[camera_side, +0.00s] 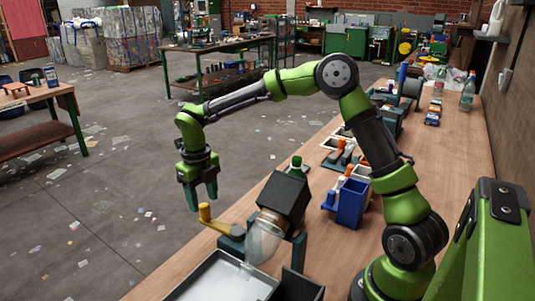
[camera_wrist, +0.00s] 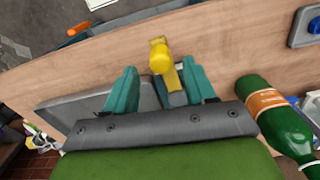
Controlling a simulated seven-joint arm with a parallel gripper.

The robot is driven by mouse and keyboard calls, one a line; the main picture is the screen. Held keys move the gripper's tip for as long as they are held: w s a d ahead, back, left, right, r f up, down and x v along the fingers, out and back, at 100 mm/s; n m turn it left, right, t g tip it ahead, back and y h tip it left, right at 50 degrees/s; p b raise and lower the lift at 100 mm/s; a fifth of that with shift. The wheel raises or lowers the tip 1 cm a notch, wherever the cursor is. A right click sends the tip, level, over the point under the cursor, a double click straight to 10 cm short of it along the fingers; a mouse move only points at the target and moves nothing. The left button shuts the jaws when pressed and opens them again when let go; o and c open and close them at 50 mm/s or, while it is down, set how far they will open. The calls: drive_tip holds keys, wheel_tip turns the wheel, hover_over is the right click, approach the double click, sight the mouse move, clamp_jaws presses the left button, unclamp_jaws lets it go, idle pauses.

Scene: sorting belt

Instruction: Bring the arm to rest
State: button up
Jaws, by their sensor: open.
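My gripper (camera_side: 202,199) is open and points down at the table's far-left edge, with nothing held between its fingers. In the wrist view its two teal fingers (camera_wrist: 160,82) stand apart. A yellow lever with a rounded knob (camera_side: 205,212) is just below the fingertips. In the wrist view the yellow knob (camera_wrist: 161,60) shows between and slightly beyond the fingertips; I cannot tell whether they touch it. My arm is raised and stretched out over the table.
A dark box (camera_side: 284,196) with a clear container (camera_side: 264,238) stands beside the lever. A green bottle (camera_side: 296,170) is behind it; it also shows in the wrist view (camera_wrist: 287,125). A light tray (camera_side: 222,279) lies in front. A blue bin (camera_side: 350,204) stands right.

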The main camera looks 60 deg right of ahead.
sight(204, 206)
wheel_tip(204, 206, down, 4)
drive_tip(key=shift+r, duration=0.1)
drive_tip(key=shift+d+m, duration=0.65)
drive_tip(key=shift+m, duration=0.05)
idle(1.2)
